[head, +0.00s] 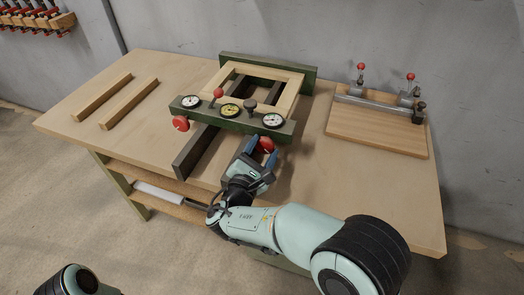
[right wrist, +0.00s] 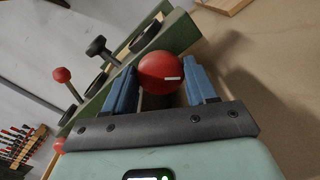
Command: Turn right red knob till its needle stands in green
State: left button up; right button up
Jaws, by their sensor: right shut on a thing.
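The right red knob (head: 266,145) sits on the front of the green press beam (head: 212,115), below the right dial (head: 272,120). My right gripper (head: 257,146) is shut on this knob. In the right wrist view the knob (right wrist: 160,70), with a pale mark on its face, sits between the two blue fingers (right wrist: 160,88). The right dial has a white face; its needle and green zone are too small to read. The left red knob (head: 180,123) stands free below the left dial (head: 191,101). My left gripper is out of view.
A yellow-faced dial (head: 230,110), a red-topped lever (head: 218,94) and a dark knob (head: 250,105) sit along the beam. A wooden frame (head: 291,91) lies behind. A clamp board (head: 375,136) is at right, two wood strips (head: 128,104) at left. The tabletop's right front is clear.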

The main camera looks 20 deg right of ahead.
jog(key=o, duration=1.1)
jog(key=shift+c, duration=0.2)
jog(key=v, duration=1.3)
jog(key=shift+s+p, duration=0.2)
jog(key=shift+p, duration=0.2)
jog(key=shift+a, duration=0.15)
